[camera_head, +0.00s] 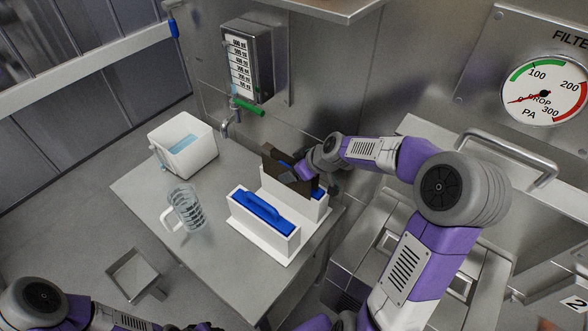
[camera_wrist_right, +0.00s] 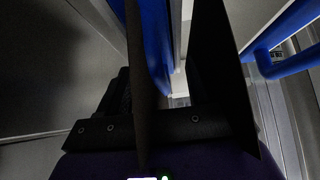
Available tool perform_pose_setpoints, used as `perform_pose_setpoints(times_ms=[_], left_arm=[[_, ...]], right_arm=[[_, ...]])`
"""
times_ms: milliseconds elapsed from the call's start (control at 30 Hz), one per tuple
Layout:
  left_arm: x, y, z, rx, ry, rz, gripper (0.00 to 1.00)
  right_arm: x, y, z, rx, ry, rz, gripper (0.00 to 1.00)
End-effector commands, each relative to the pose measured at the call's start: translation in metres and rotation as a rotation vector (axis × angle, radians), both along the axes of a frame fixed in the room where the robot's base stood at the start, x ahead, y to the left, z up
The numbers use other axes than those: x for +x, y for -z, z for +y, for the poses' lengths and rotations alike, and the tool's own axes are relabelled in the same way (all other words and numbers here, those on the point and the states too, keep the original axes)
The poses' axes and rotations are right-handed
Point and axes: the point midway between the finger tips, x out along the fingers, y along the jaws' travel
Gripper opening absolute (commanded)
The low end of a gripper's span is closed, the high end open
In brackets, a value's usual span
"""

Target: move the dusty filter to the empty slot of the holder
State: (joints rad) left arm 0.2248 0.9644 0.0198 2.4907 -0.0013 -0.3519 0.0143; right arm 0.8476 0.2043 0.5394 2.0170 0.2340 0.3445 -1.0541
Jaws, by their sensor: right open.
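The white holder (camera_head: 266,249) stands on the steel table, with a blue-topped filter with a raised handle (camera_head: 260,207) in its front part. In the right wrist view my right gripper (camera_wrist_right: 180,80) is open, with dark fingers either side of a blue strip (camera_wrist_right: 157,45). Whether it touches the filter I cannot tell. The empty slot cannot be made out. My left gripper is not clearly visible; its arm enters at lower left.
A clear jug (camera_head: 185,207) stands left of the holder, and a white tub (camera_head: 183,144) of bluish liquid sits behind it. A tap (camera_head: 230,122) juts from the back wall. A steel scoop-like container (camera_head: 136,273) is at lower left. Bare table lies between jug and holder.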

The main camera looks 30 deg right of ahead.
Motion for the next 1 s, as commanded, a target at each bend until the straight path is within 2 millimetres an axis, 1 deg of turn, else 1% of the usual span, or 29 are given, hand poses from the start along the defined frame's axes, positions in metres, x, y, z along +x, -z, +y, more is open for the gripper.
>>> perform_pose_setpoints(times_ms=[267,1000], left_arm=[[0.0,0.0,0.0,0.0,0.0,0.0,0.43],[0.0,-0.001,0.0,0.0,0.0,0.0,0.43]], right_arm=[[-0.003,-0.003,-0.002,0.0,0.001,0.001,0.66],[-0.038,-0.048,-0.017,-0.003,0.002,0.0,0.66]])
